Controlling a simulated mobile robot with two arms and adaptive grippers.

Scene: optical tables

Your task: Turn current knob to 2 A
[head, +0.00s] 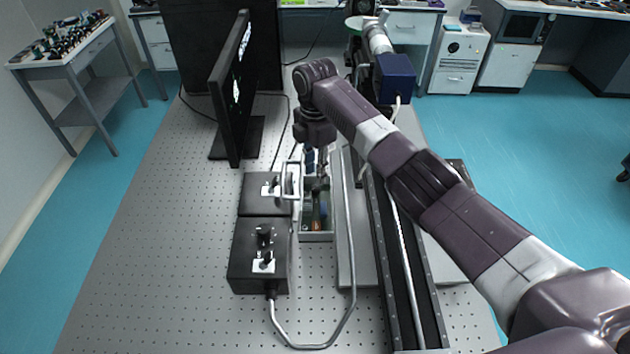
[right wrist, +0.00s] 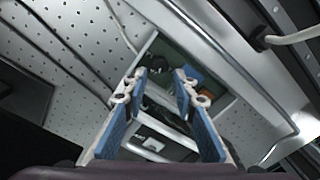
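Two black control boxes stand on the optical table, a front box (head: 247,268) and a rear box (head: 257,206). The front box has a black knob (head: 264,232) and a silver switch plate. The rear box has a similar plate, partly hidden. Labels and knob settings are too small to read. My right gripper (head: 308,167) points down just right of the rear box, over a tray. In the right wrist view my right gripper (right wrist: 162,95) has its blue-padded fingers apart with nothing held between them. My left gripper is not in view.
The tray (head: 318,237) holds small coloured items. A dark monitor (head: 233,85) stands behind and left of the boxes. A grey cable (head: 310,346) loops from the front box. A long dark rail (head: 398,270) lies to the right. The table left of the boxes is clear.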

